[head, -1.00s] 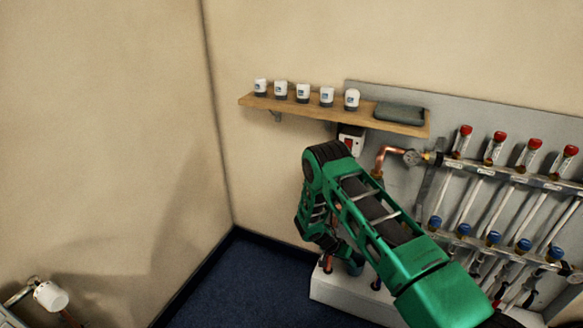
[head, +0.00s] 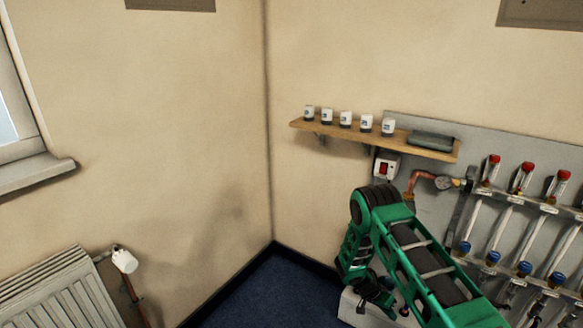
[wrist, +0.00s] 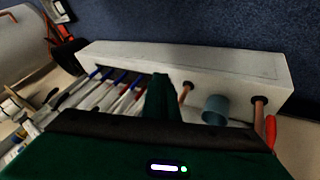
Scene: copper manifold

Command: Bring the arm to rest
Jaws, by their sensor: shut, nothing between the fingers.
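My green arm rises from the lower right of the head view, bends at a high elbow and folds down in front of the wall. My gripper (head: 384,303) hangs low at its end, small and partly hidden there, above the white box at the foot of the manifold. In the wrist view my gripper (wrist: 160,82) shows as a dark green shape with its fingers together and nothing held. It points toward the white box (wrist: 200,65), with a little floor beyond it. I cannot tell whether it touches anything.
The copper manifold (head: 515,200), with red and blue caps, is right of my arm. A wooden shelf (head: 300,125) with several white thermostat heads (head: 346,119) and a grey case (head: 430,140) is above. A radiator (head: 55,290) stands at left. Blue floor (head: 275,290) is clear.

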